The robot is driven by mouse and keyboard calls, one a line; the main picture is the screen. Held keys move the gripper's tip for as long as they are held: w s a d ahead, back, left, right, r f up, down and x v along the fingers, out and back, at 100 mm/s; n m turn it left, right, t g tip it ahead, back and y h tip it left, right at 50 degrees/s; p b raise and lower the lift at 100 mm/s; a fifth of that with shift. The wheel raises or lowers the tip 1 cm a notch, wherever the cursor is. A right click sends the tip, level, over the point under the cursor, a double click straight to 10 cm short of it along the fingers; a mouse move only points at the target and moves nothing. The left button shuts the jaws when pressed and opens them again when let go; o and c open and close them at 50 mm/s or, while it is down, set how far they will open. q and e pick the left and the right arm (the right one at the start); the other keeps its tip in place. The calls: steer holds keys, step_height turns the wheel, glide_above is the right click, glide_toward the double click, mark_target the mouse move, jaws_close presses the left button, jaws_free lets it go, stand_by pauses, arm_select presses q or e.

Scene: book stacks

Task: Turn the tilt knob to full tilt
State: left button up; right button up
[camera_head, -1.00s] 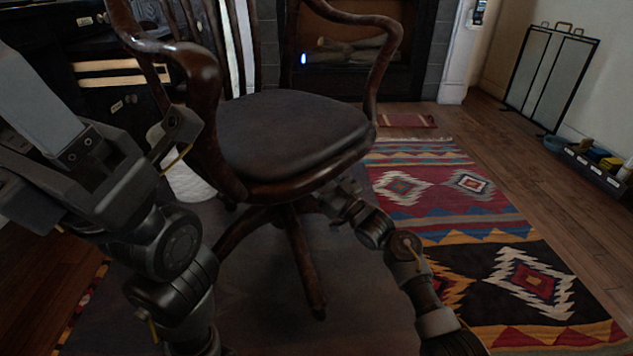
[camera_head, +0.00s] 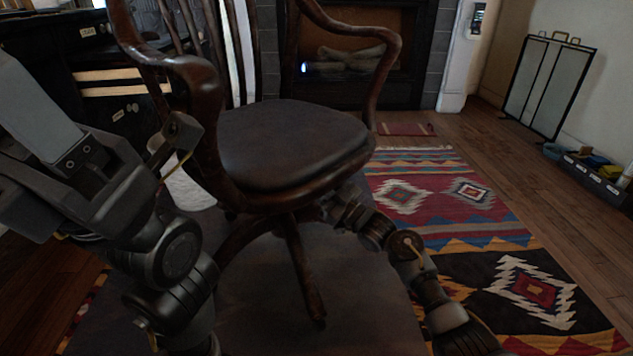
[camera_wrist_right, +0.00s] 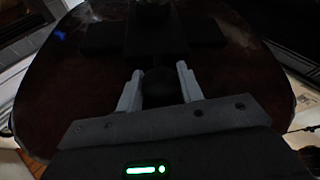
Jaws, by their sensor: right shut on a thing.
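A wooden swivel chair with a dark padded seat (camera_head: 285,140) stands in front of me in the head view. My right gripper reaches under the seat's front right edge, its fingertips hidden there in that view. In the right wrist view, my right gripper (camera_wrist_right: 159,82) is shut on the dark round tilt knob (camera_wrist_right: 160,86), with one pale finger on each side. The knob's markings and turn angle are too dark to read. My left gripper (camera_head: 178,136) is beside the chair's left armrest, apart from the knob; its finger opening is unclear.
The chair's pedestal leg (camera_head: 303,270) stands beside my right arm. A patterned rug (camera_head: 440,195) lies at right. A fireplace (camera_head: 350,55) is behind the chair, a dark desk (camera_head: 115,75) at back left. A folding screen (camera_head: 548,82) and low tray (camera_head: 598,178) stand far right.

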steer(key=n, duration=0.2)
steer(key=n+g, duration=0.1)
steer(key=n, duration=0.1)
steer(key=shift+g+y, duration=0.3)
steer(key=shift+y, duration=0.1)
steer(key=o, duration=1)
